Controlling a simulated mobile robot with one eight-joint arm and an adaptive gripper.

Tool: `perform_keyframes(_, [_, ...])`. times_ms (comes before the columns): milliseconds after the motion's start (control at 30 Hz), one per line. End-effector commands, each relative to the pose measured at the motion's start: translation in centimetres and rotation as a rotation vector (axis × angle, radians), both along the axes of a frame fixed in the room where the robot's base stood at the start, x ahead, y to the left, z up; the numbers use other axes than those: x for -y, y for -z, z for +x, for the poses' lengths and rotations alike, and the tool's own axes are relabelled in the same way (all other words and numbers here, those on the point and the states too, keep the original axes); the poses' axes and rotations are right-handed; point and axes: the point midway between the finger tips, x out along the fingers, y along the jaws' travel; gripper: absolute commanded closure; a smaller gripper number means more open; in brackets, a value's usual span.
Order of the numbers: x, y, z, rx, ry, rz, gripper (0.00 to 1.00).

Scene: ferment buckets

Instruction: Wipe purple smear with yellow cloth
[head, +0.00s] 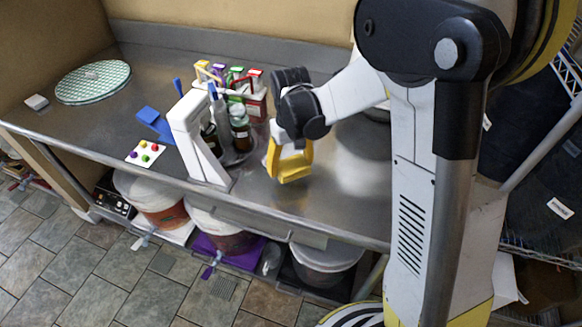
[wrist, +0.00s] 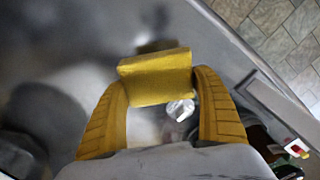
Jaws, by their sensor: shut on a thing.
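My gripper (head: 291,171) hangs over the metal bench right of the bottles, with its yellow fingers pointing down. In the wrist view its two fingers (wrist: 161,88) are closed on the yellow cloth (wrist: 155,76), which looks like a folded block across the fingertips. In the head view the cloth is hard to tell from the yellow fingers. The cloth is close to the bench top (head: 335,190); I cannot tell whether it touches. I make out no purple smear on the bench in either view; the gripper and arm may hide it.
A white stand (head: 197,140), bottles (head: 240,130) and coloured-clip cartons (head: 243,85) stand left of my gripper. A blue item (head: 154,122) and a dotted card (head: 145,153) lie farther left. Buckets (head: 325,263) sit below the bench. A crumpled whitish thing (wrist: 180,109) shows between my fingers.

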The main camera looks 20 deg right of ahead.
Motion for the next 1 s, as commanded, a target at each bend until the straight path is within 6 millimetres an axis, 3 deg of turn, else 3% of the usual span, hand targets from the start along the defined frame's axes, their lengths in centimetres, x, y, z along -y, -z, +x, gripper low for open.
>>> perform_keyframes(333, [-0.1, -3.0, 0.4, 0.000, 0.001, 0.000, 0.50])
perform_keyframes(1000, [-0.1, -3.1, 0.4, 0.000, 0.001, 0.000, 0.50])
